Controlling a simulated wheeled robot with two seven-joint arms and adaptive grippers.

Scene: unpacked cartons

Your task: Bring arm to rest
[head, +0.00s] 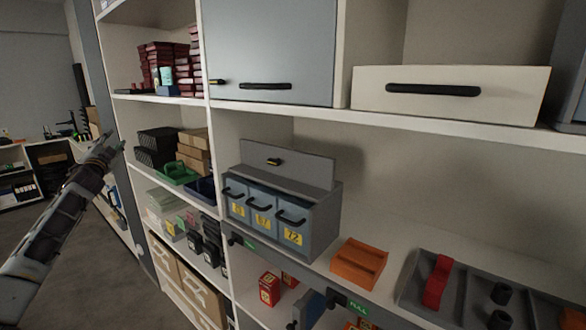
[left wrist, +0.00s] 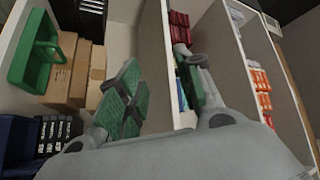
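My left arm (head: 50,230) comes in from the left in the head view, raised in front of the shelving. Its gripper (head: 110,146) is at the upper end of the arm, small and dark there, to the left of the shelf with the black and brown boxes. In the left wrist view the gripper (left wrist: 160,82) shows two fingers with green pads spread apart and nothing between them. A shelf upright lies behind the gap. I cannot tell whether the fingers touch the shelf. My right gripper is not in view.
A white shelf unit (head: 440,115) fills the middle and right. It holds a grey drawer box (head: 322,225), an orange tray (head: 358,263), a grey tray (head: 415,300) and a green basket (head: 177,174). Open floor (head: 95,270) lies at the lower left.

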